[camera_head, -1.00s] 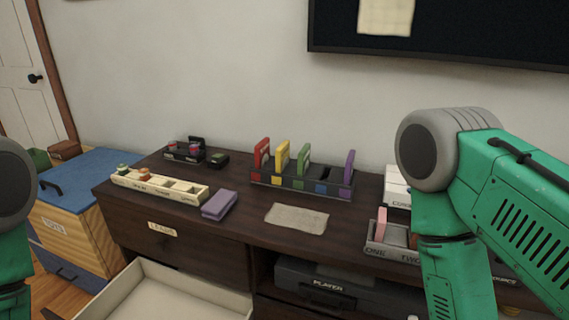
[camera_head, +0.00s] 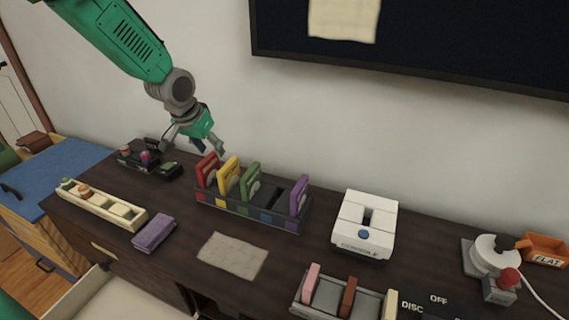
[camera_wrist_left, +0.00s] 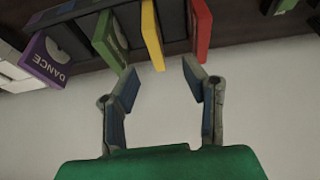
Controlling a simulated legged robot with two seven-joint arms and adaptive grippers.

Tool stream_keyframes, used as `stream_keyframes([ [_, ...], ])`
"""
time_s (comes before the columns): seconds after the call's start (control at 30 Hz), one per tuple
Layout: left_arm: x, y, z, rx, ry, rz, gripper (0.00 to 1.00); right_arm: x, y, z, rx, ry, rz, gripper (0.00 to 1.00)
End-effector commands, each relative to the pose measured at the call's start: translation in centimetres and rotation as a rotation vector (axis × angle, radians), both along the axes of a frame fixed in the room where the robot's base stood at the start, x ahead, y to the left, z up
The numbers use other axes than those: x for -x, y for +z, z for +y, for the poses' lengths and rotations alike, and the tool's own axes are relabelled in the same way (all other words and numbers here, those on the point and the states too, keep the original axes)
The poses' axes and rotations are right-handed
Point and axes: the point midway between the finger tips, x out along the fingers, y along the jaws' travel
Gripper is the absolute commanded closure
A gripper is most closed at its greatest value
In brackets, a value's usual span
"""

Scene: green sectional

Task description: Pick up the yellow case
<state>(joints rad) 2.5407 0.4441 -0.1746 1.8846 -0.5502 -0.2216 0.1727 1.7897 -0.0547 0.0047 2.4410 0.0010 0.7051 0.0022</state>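The yellow case (camera_head: 228,177) stands upright in a dark rack (camera_head: 262,213) on the dresser, between a red case (camera_head: 207,171) and a green case (camera_head: 250,181). My left gripper (camera_head: 193,148) is open and empty, behind and above the red and yellow cases near the wall. In the left wrist view the yellow case (camera_wrist_left: 152,35) lies just ahead of the open fingers (camera_wrist_left: 158,82), roughly between them, with no contact visible. The red case (camera_wrist_left: 199,30) and green case (camera_wrist_left: 110,40) flank it. My right gripper does not show.
A purple case (camera_head: 299,197) stands farther right in the rack. A black holder (camera_head: 135,160), a cream tray (camera_head: 104,207) and a purple box (camera_head: 153,232) are left.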

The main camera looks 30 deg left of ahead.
Motion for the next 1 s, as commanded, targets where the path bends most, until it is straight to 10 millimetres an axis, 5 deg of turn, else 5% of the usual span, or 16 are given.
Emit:
stream_keyframes([
  [0.1, -0.4, 0.5, 0.3, -0.009, 0.005, -0.002, 0.60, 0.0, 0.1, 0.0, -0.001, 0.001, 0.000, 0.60],
  [0.43, -2.8, -5.4, 0.3, -0.011, 0.004, 0.001, 0.60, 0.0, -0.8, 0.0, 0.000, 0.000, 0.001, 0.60],
  [1.0, -5.2, -11.3, 0.7, -0.010, 0.004, 0.000, 0.60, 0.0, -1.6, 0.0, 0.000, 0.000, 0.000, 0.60],
])
